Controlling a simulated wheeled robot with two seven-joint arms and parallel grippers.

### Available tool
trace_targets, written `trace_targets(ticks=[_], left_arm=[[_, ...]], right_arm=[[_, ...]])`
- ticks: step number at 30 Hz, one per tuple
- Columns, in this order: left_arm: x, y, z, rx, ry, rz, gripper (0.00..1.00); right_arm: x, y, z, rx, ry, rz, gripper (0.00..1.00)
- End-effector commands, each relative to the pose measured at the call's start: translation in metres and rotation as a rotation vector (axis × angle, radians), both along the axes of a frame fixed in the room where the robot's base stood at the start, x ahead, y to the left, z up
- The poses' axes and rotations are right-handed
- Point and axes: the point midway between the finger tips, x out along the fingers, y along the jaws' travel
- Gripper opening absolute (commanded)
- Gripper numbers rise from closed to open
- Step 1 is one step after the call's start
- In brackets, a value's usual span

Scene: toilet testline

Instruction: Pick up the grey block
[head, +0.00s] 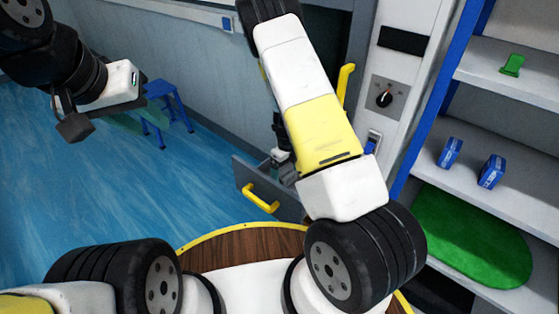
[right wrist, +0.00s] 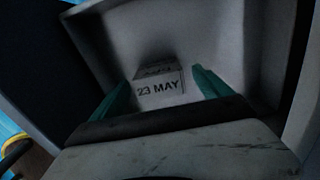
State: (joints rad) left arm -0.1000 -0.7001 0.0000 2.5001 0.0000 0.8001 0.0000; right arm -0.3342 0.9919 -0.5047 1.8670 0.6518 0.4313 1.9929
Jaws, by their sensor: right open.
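The grey block (right wrist: 158,88), marked "23 MAY", lies inside an open grey drawer in the right wrist view. My right gripper (right wrist: 162,92) is open, with its two teal fingers on either side of the block. Whether the fingers touch it cannot be told. In the head view my right arm reaches down to the open drawer (head: 283,203) with a yellow handle; the block is hidden there. My left gripper (head: 75,125) hangs at the upper left, away from the drawer, its jaws unclear.
A shelf unit (head: 505,75) at the right holds two blue boxes (head: 450,152), a green item (head: 512,66) and a green oval piece (head: 470,235). A blue stool (head: 168,105) stands by the wall. A round wooden top (head: 245,245) is in front. Blue floor (head: 70,190) is open at left.

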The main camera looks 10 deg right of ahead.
Motion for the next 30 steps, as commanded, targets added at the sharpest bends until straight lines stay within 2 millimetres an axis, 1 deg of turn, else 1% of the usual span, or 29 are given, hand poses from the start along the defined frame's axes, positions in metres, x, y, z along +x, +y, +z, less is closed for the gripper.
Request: trace_targets(ticks=[1,3,6,9,14,15,20,24,26,27,30], left_arm=[[0.000,0.000,0.000,0.000,0.000,0.000,0.36],[0.000,0.000,0.000,0.000,0.000,0.000,0.36],[0.000,0.000,0.000,0.000,0.000,0.000,0.36],[0.000,0.000,0.000,0.000,0.000,0.000,0.36],[0.000,0.000,0.000,0.000,0.000,0.000,0.36],[0.000,0.000,0.000,0.000,0.000,0.000,0.36],[0.000,0.000,0.000,0.000,0.000,0.000,0.36],[0.000,0.000,0.000,0.000,0.000,0.000,0.36],[0.000,0.000,0.000,0.000,0.000,0.000,0.36],[0.000,0.000,0.000,0.000,0.000,0.000,0.36],[0.000,0.000,0.000,0.000,0.000,0.000,0.36]], right_arm=[[-0.004,-0.002,-0.010,0.000,0.005,-0.002,0.89],[-0.004,-0.002,-0.020,0.000,0.004,-0.001,0.89],[-0.004,-0.001,-0.030,0.000,0.002,0.000,0.89],[-0.003,-0.001,-0.034,0.000,0.001,0.000,0.89],[-0.003,-0.001,-0.034,-0.001,0.001,0.001,0.89],[-0.003,-0.001,-0.034,-0.001,0.001,0.001,0.87],[-0.003,-0.001,-0.034,-0.001,0.001,0.001,0.56],[-0.003,-0.001,-0.034,-0.001,0.001,0.001,0.28],[-0.003,-0.001,-0.034,-0.001,0.001,0.001,0.16],[-0.003,-0.001,-0.033,0.000,0.000,0.001,0.14],[-0.003,-0.001,-0.033,0.000,0.000,0.001,0.14]])
